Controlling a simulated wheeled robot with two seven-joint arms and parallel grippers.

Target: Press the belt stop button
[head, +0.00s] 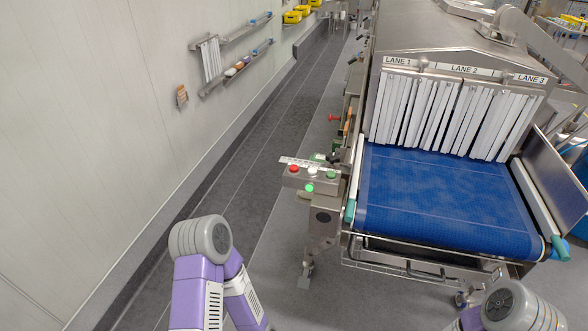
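A small steel control box (325,186) stands on a post at the left front corner of the conveyor. On its top are a red button (294,169) at the left end, a white button (312,171) in the middle and a green button (331,175) at the right. A green lamp glows on its front (309,188). A white label strip lies behind the buttons, too small to read. My purple left and right arm links show at the bottom, apart from the box. Neither gripper is in view.
The blue conveyor belt (440,200) runs under white strip curtains (450,115) marked LANE 1, LANE 2 and LANE 3. The belt carries nothing visible. A grey aisle floor (245,175) lies between the box and the left wall. Wall shelves (240,68) hold small items.

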